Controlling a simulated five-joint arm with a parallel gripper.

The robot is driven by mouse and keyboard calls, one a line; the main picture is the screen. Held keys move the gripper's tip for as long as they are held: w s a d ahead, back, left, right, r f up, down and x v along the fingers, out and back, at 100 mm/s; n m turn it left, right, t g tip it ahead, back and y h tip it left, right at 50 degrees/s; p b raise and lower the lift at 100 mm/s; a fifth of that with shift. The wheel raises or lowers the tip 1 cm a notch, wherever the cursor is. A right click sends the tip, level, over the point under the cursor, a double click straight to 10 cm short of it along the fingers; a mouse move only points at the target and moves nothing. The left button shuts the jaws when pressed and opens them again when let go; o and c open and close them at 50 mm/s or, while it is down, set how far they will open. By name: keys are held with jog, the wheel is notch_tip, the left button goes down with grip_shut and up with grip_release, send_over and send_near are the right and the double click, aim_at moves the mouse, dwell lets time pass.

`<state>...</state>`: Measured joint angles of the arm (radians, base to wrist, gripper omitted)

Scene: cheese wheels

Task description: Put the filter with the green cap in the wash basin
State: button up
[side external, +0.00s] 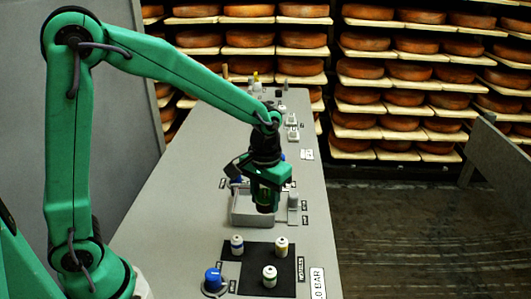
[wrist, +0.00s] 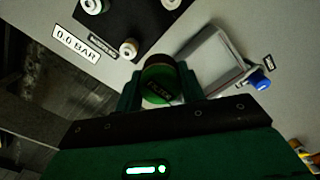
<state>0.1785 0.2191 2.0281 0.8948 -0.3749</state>
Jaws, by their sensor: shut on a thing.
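My gripper (wrist: 160,88) is shut on the filter with the green cap (wrist: 158,86), which shows as a round green end with a dark rim between the fingers. In the side external view my gripper (side external: 265,195) points down, and the filter's dark green body shows below it. The wash basin (side external: 240,219) is a shallow grey open tray, partly hidden behind the gripper. In the wrist view the basin (wrist: 238,42) lies just right of the filter, and its near corner is hidden. The filter appears at or above the basin's edge; its exact height I cannot tell.
A black mat (side external: 232,256) labelled for nozzles holds several small white pieces in front of the basin. A blue knob (side external: 213,278) stands at its left. A grey post (side external: 293,201) is right of the basin. More small items stand at the bench's far end.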

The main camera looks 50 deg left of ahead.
send_over(255, 209)
notch_tip(255, 209, down, 7)
jog(key=shift+r, duration=0.1)
jog(key=shift+s+f, duration=0.1)
jog(key=shift+f, duration=1.95)
jog(key=shift+f, duration=0.1)
jog(key=o, duration=0.9)
jog(key=shift+o, duration=0.2)
notch_tip(255, 209, up, 12)
jog(key=shift+r, duration=0.2)
